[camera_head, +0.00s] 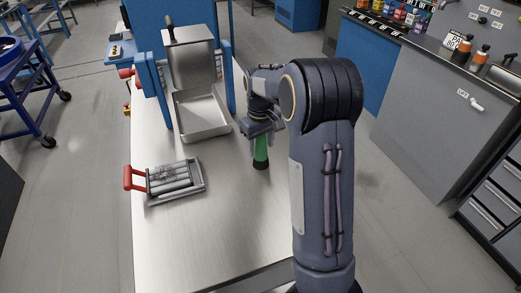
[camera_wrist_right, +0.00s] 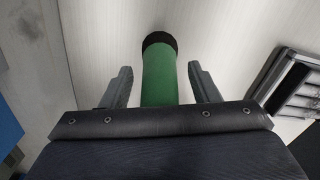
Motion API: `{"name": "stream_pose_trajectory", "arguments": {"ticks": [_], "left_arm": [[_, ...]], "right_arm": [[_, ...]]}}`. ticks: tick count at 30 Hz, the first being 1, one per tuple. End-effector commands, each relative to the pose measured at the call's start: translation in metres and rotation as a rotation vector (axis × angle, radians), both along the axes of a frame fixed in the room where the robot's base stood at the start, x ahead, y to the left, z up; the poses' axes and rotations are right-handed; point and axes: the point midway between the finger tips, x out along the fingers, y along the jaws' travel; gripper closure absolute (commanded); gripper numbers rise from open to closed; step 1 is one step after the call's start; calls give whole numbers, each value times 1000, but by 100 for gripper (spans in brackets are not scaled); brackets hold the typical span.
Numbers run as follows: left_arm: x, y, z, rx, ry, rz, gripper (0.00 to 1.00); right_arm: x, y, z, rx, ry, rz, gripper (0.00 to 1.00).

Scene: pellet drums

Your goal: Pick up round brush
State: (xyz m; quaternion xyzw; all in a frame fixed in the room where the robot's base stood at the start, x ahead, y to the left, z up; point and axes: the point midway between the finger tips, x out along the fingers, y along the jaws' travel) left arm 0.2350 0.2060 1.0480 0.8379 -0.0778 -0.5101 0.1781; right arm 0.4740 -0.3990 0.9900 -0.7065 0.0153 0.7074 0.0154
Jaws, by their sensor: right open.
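The round brush (camera_head: 261,152) has a green cylindrical handle and stands on the metal table in the head view, just below my right gripper (camera_head: 258,132). In the right wrist view the green brush (camera_wrist_right: 159,80) shows a dark band at its far end. It lies between the two open fingers of my right gripper (camera_wrist_right: 160,88), with a visible gap on each side. The fingers do not appear closed on it. My right arm hides part of the table to its right. My left gripper is not in view.
A metal tray (camera_head: 203,133) sits under a steel hopper (camera_head: 190,60) in a blue frame at the table's back. A rack of grey cylinders (camera_head: 172,181) with a red handle (camera_head: 130,178) lies at left. The table's front middle (camera_head: 215,235) is clear.

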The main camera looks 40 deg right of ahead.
Motion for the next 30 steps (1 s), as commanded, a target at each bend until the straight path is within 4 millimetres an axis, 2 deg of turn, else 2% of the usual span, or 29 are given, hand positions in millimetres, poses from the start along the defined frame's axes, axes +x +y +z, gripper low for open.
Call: {"name": "stream_pose_trajectory", "arguments": {"ticks": [8, 19, 30], "left_arm": [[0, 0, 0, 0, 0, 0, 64], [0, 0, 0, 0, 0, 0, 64], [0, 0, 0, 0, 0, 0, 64]], "right_arm": [[0, 0, -3, 0, -2, -1, 46], [0, 0, -3, 0, -2, -1, 93], [1, 0, 4, 1, -3, -1, 93]]}}
